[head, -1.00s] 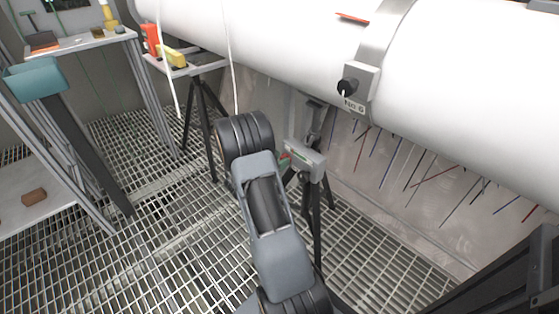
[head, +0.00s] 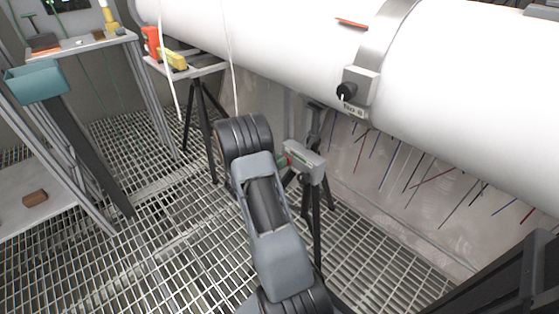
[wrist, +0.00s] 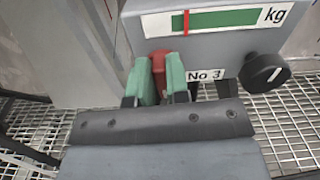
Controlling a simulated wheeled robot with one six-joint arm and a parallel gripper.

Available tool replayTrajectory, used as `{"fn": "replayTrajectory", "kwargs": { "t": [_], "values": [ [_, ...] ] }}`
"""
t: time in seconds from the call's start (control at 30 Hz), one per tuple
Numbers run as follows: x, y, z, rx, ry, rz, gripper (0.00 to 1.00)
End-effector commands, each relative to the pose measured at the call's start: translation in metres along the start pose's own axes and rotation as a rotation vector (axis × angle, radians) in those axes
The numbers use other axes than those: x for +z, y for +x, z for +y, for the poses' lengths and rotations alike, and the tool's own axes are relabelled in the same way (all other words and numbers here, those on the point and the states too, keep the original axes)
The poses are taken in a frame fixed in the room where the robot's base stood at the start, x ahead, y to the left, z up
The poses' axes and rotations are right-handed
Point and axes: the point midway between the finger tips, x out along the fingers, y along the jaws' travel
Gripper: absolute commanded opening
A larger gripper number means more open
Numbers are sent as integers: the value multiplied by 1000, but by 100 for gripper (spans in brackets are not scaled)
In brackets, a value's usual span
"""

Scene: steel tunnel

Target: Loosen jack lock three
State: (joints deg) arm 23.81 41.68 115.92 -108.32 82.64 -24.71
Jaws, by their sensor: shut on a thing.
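A grey jack box (wrist: 220,50) labelled No 3 fills the top of the wrist view. It has a kg gauge (wrist: 215,20) with a green band and a red needle toward its left part. A black knob (wrist: 265,72) with a white mark sits at its right. My gripper (wrist: 160,75) has green fingertips shut on a red lock piece (wrist: 158,62) left of the label; the fingers partly hide it. In the head view the box (head: 304,160) sits on a dark stand beyond my arm, and the fingers are mostly hidden.
A large white pipe (head: 460,90) runs above, with a No 6 knob (head: 346,91) on its bracket. A stand with a yellow block (head: 172,59) and a shelf with a teal bin (head: 38,80) are at left. The grating floor (head: 170,260) is open at lower left.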

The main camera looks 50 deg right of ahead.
Motion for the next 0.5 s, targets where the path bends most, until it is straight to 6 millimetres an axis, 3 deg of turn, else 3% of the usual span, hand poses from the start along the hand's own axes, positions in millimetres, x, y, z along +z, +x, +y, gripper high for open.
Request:
{"fn": "replayTrajectory", "kwargs": {
  "t": [0.5],
  "values": [
    [2,0,7,1,-445,2,0]
  ]
}}
